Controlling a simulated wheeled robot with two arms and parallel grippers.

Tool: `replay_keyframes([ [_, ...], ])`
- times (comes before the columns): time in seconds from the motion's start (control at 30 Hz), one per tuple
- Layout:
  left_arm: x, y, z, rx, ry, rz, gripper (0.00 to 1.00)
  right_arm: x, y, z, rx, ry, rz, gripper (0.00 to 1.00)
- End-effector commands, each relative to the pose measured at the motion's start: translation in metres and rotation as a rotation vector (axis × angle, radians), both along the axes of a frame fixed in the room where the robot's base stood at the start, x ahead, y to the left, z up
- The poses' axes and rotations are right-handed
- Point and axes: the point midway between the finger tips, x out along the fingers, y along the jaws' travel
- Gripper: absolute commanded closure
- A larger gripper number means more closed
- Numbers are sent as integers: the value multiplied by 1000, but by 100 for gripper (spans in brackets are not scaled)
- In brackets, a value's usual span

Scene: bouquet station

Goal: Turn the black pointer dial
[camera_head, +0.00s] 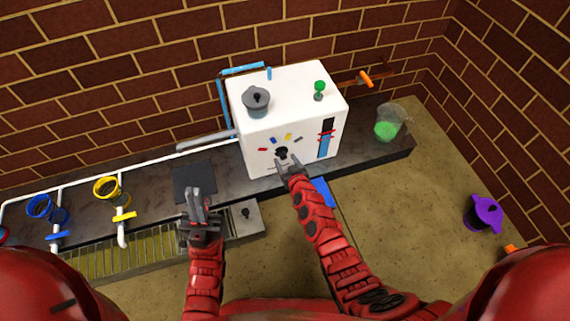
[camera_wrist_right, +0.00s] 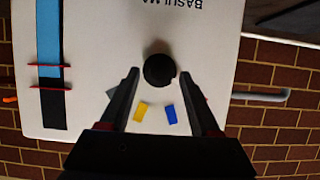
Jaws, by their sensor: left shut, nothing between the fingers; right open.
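The black pointer dial (camera_head: 281,153) is on the front of the white box (camera_head: 257,165), below an arc of coloured marks. In the right wrist view the dial (camera_wrist_right: 159,70) is a round black knob just beyond my fingertips. My right gripper (camera_head: 289,163) is open at the dial, and its fingers (camera_wrist_right: 156,82) point to either side of the knob. I cannot tell whether they touch it. My left gripper (camera_head: 196,194) is shut and empty, over the counter to the left. The dial's pointer direction is hard to make out.
A grey lidded pot (camera_head: 257,102) and a green knob (camera_head: 319,91) are on top of the box. A blue gauge with red markers (camera_head: 325,138) is on its front. A jug of green liquid (camera_head: 388,124) stands right. Pipes with blue and yellow funnels (camera_head: 107,190) are left.

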Motion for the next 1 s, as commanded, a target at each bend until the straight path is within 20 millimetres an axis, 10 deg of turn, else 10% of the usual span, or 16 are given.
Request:
replay_keyframes([
  [0.47,-3,0,-9,17,-14,0,100,13,5,-5,-1,0,0,37],
  [0.8,-3,0,-9,17,-15,0,100,12,4,-6,-1,0,0,98],
  [1.0,-3,0,-9,17,-15,0,100,12,4,-6,0,0,0,100],
])
